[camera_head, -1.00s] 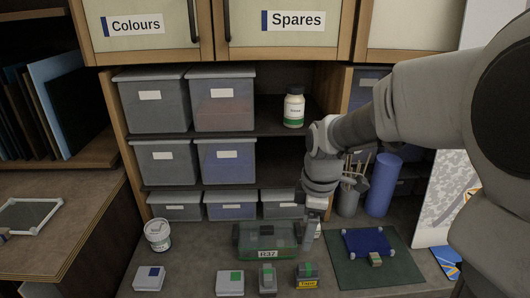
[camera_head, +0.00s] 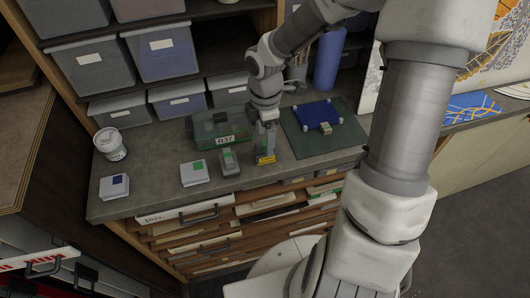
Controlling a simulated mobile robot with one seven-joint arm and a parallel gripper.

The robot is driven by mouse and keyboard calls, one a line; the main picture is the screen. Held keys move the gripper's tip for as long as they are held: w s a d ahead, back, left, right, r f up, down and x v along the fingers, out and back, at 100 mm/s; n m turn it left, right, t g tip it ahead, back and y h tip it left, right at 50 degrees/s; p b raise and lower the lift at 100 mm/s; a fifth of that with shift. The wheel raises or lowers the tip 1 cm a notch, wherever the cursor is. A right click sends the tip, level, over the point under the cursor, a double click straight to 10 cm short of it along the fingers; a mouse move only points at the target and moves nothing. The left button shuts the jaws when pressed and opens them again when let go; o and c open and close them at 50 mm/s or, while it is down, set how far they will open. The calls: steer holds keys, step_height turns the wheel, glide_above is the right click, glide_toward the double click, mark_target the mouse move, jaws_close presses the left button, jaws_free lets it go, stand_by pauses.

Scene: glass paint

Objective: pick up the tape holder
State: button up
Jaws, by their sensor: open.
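The likely tape holder (camera_head: 265,159) is a small dark block with a yellow label, too small to read surely now. It stands on the grey counter near its front edge. My gripper (camera_head: 267,138) points down directly over it and is open. The fingers overlap the block's upper part in this view, so I cannot tell whether they are around it or just above it.
The green case R37 (camera_head: 222,128) is behind. A green mat (camera_head: 345,134) with a blue frame (camera_head: 320,115) lies right.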

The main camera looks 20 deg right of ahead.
mark_target(265, 152)
steer(key=f, duration=0.5)
steer(key=shift+s+a+f+b, duration=0.2)
steer(key=shift+s+f+b, duration=0.15)
steer(key=shift+s+b, duration=0.05)
jaws_close()
